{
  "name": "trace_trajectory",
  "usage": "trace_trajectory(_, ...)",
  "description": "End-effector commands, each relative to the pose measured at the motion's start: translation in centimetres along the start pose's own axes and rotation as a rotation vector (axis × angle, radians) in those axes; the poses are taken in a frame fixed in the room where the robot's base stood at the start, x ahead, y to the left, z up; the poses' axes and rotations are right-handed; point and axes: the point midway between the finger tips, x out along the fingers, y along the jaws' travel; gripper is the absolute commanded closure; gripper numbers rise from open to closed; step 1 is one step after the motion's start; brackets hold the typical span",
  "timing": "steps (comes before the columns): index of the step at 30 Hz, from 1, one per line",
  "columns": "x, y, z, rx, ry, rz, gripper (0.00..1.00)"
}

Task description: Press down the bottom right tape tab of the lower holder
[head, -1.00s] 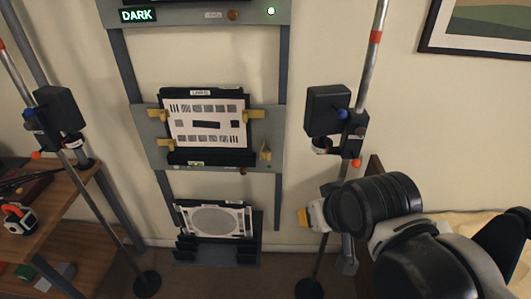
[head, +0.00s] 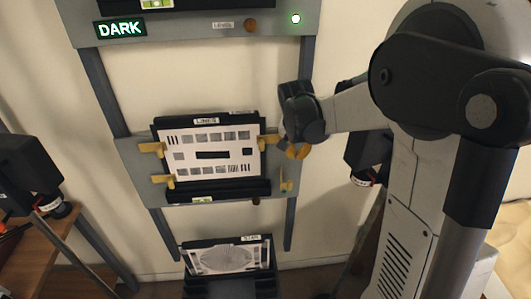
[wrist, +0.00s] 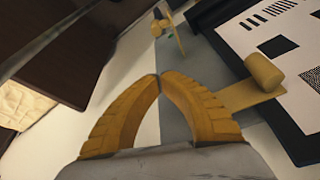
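The lower holder (head: 130,160) is a grey plate on the frame. It carries a white chart (head: 196,140) marked LINES. Yellow tape tabs lie against the chart's left edge. The upper right tab (wrist: 262,82) lies over the chart edge in the wrist view. The bottom right tab (head: 287,181) sticks out from the plate, clear of the chart. It also shows edge-on in the wrist view (wrist: 172,32). My gripper (head: 298,152) is at the plate's right edge, above the bottom right tab. Its yellow fingertips (wrist: 158,79) meet, with nothing between them.
A second chart (head: 225,258) marked STAR sits in a dark stand below. A lamp (head: 28,170) on a pole stands at left, and another (head: 366,157) is partly behind my arm at right. A panel (head: 190,28) with a DARK sign is above.

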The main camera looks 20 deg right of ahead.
Motion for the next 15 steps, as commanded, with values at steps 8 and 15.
trace_trajectory(8,3.6,0.1,-0.1,0.009,-0.002,0.005,1.0)
trace_trajectory(15,8.9,0.1,-0.1,0.007,-0.002,0.004,1.0)
